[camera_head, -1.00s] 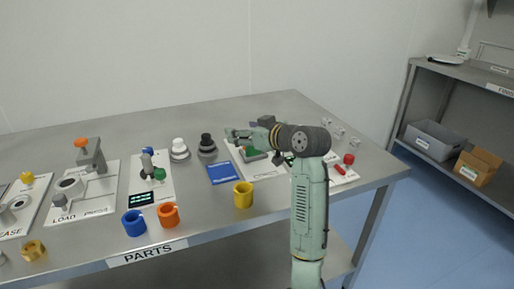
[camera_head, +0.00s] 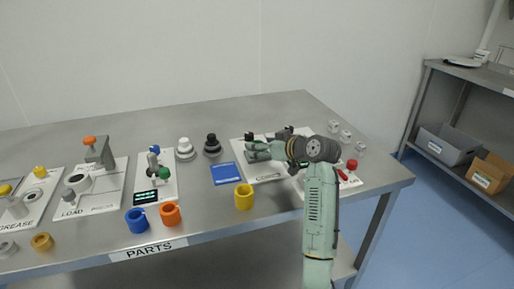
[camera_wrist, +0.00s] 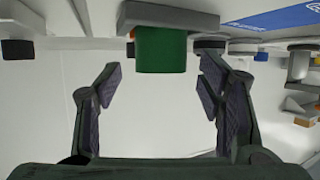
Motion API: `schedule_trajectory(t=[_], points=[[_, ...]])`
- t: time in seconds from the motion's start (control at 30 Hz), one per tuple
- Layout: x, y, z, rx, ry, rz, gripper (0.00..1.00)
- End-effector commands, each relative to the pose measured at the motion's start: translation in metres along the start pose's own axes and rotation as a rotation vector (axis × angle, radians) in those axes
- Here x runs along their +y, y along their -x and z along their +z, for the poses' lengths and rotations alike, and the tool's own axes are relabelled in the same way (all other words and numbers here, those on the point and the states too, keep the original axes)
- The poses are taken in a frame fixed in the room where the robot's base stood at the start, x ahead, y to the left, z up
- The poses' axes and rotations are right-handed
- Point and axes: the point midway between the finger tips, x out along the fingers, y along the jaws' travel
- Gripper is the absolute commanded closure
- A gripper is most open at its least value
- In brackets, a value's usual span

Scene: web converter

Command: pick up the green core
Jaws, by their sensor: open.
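The green core (camera_wrist: 161,48) shows in the wrist view, hanging from the top of the picture, which looks upside down. It sits at a grey fixture (camera_wrist: 168,16), centred between my fingers and apart from both. My gripper (camera_wrist: 162,78) is open and empty, with one dark-padded finger to each side. In the head view my gripper (camera_head: 253,147) is low over the white board (camera_head: 268,178) at the right of the table. I cannot make out the green core there; my gripper and arm cover that area.
A blue card (camera_head: 226,174) and a yellow ring (camera_head: 244,197) lie left of my arm. A red button (camera_head: 352,164) and small clear blocks (camera_head: 346,136) are to the right. Blue (camera_head: 136,221) and orange (camera_head: 170,213) rings stand at the front edge. Bare table lies behind.

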Motion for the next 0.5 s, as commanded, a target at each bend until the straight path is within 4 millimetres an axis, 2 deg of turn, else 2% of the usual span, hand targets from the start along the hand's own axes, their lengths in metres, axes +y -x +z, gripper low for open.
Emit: schedule_trajectory(t=[0.2, 0.47, 0.5], points=[[-0.001, -0.026, -0.001, 0.000, 0.000, -0.001, 0.38], [-0.001, -0.028, 0.000, 0.001, 0.001, 0.000, 0.38], [-0.001, -0.028, 0.000, 0.001, 0.001, 0.000, 0.41]])
